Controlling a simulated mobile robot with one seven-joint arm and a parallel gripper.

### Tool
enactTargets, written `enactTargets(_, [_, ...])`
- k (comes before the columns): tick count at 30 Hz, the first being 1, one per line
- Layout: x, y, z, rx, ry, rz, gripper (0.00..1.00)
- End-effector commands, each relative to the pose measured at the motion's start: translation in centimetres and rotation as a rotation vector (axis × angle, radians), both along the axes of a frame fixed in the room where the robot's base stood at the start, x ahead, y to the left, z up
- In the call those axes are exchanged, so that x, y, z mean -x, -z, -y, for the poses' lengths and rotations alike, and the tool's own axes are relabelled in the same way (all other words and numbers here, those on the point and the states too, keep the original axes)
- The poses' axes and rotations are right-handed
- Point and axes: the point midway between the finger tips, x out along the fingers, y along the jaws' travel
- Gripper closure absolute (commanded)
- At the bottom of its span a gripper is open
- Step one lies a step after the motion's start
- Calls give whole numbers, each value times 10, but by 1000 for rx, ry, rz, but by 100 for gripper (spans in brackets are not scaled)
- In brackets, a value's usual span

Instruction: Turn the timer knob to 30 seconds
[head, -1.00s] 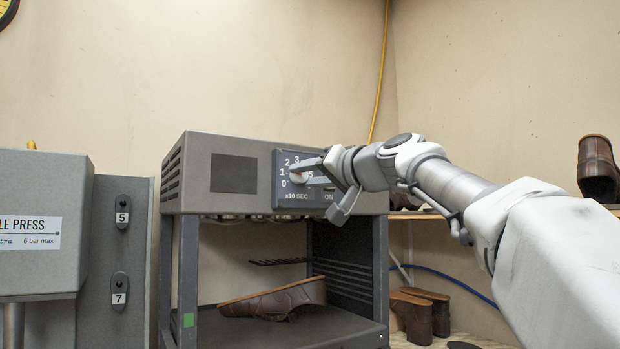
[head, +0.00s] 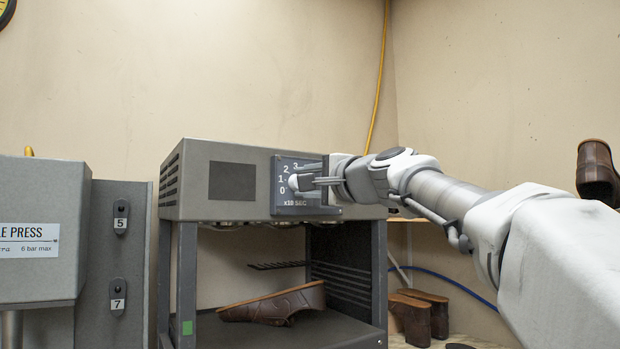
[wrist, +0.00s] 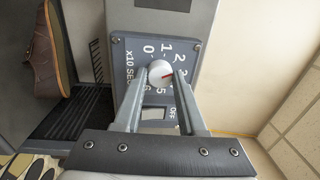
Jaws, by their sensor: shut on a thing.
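In the head view my gripper (head: 295,184) meets the panel from the right and hides part of the dial and the switch area.
The machine (head: 268,154) has an open bay below with a brown shoe (head: 275,303) on its shelf. A press (head: 38,230) stands at the left. Brown shoes (head: 412,315) sit at the right, and a yellow cable (head: 379,85) hangs on the wall.

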Motion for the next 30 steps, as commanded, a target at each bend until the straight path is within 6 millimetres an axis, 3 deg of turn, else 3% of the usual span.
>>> enactTargets(15, [0, -2, 0, -311, 1, -210, 100])
enactTargets(30, [0, -1, -1, -386, 0, -260, 100])
